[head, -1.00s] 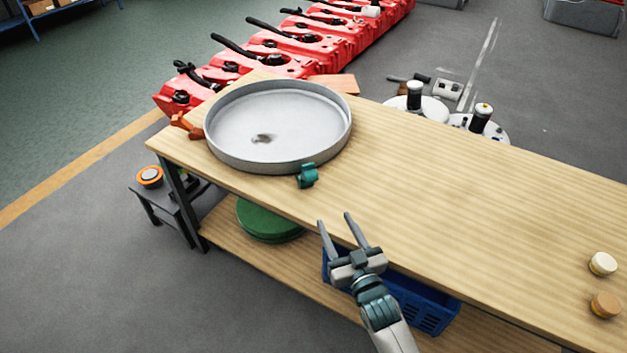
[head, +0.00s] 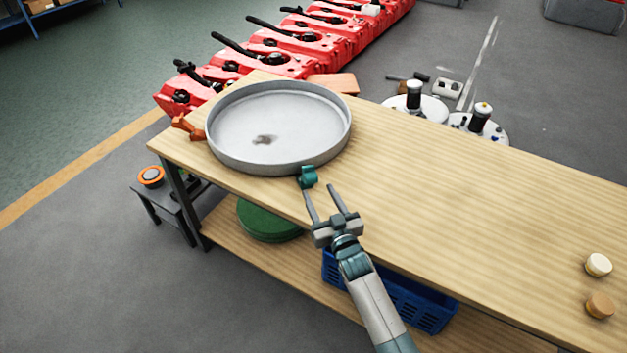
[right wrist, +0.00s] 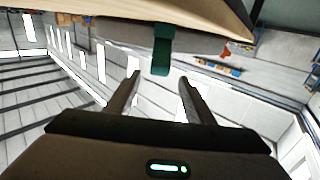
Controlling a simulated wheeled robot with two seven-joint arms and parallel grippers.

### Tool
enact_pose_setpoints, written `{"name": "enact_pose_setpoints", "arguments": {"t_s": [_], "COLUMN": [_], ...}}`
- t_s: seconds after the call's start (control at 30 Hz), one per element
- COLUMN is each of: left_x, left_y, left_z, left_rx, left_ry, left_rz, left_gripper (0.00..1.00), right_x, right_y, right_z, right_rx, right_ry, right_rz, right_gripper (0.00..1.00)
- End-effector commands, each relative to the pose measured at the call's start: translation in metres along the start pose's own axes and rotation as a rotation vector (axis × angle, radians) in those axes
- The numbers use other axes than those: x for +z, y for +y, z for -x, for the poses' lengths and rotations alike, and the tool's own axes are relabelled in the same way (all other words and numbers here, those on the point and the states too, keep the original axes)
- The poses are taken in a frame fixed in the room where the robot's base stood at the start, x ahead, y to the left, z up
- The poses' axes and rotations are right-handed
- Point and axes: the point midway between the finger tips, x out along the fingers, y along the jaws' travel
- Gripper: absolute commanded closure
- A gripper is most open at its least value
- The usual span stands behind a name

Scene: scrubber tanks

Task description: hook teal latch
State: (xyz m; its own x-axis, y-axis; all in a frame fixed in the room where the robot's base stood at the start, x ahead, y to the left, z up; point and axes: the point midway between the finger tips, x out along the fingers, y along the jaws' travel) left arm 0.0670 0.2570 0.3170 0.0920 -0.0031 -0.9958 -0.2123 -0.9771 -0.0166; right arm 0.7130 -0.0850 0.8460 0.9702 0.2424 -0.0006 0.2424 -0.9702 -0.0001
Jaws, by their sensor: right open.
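The teal latch (head: 308,176) is at the near rim of the round grey tank (head: 279,128), at the table's front edge. In the right wrist view the latch (right wrist: 161,50) hangs ahead of the fingers, near the middle. My right gripper (head: 325,204) is open and empty, just in front of and below the latch at the table edge. In the right wrist view its two fingers (right wrist: 160,84) are spread, with the latch's lower end beyond the gap between them. I cannot tell whether a finger touches it. My left gripper is not in view.
An orange latch (head: 186,127) is on the tank's left side. The wooden table (head: 455,195) is clear to the right up to two small round pieces (head: 598,265). Below are a blue crate (head: 425,310) and a green disc (head: 265,220).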

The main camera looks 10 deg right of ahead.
Motion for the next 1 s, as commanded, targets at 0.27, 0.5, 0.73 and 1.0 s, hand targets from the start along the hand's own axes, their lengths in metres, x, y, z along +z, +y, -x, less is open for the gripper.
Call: {"name": "enact_pose_setpoints", "arguments": {"t_s": [0.27, 0.5, 0.73, 1.0], "left_x": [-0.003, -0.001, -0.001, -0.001], "left_y": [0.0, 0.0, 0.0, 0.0], "left_z": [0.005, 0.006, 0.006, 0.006], "left_rx": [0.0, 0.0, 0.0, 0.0], "left_ry": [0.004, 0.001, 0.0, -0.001], "left_rz": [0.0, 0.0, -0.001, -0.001], "left_gripper": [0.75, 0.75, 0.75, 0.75], "right_x": [-0.001, 0.0, 0.0, 0.0], "right_y": [0.0, 0.001, 0.0, 0.0], "right_z": [-0.04, -0.056, -0.059, -0.059], "right_rx": [0.001, 0.001, 0.0, 0.0], "right_ry": [0.001, 0.001, 0.001, 0.001], "right_rz": [0.0, 0.0, 0.0, 0.0], "right_gripper": [0.52, 0.52, 0.52, 0.8]}}
